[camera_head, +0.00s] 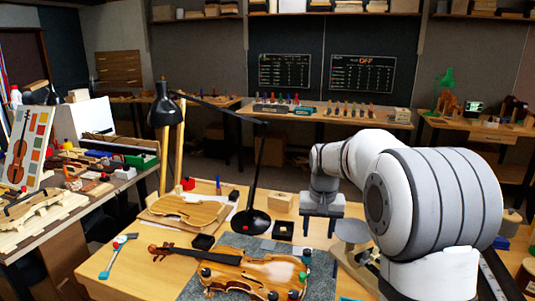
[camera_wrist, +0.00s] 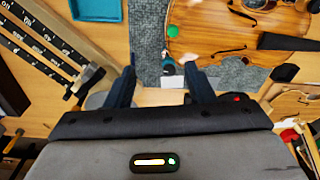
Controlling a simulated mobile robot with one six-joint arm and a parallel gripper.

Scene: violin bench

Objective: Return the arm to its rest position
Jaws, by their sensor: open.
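My arm (camera_head: 408,195) reaches in from the right of the head view, its large white and grey links bent over the right part of the bench. My gripper (camera_head: 322,226) points down above the bench, right of the violin. In the wrist view my gripper (camera_wrist: 163,85) shows two dark fingers spread apart with nothing between them. The violin (camera_head: 235,272) lies on a grey mat (camera_head: 328,266) at the front of the bench. It also shows in the wrist view (camera_wrist: 225,30), beyond the fingertips and apart from them.
A black desk lamp (camera_head: 255,222) stands behind the violin. Small boxes (camera_head: 281,202) stand near my gripper. A blue tray (camera_wrist: 97,8) lies at the wrist view's top.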

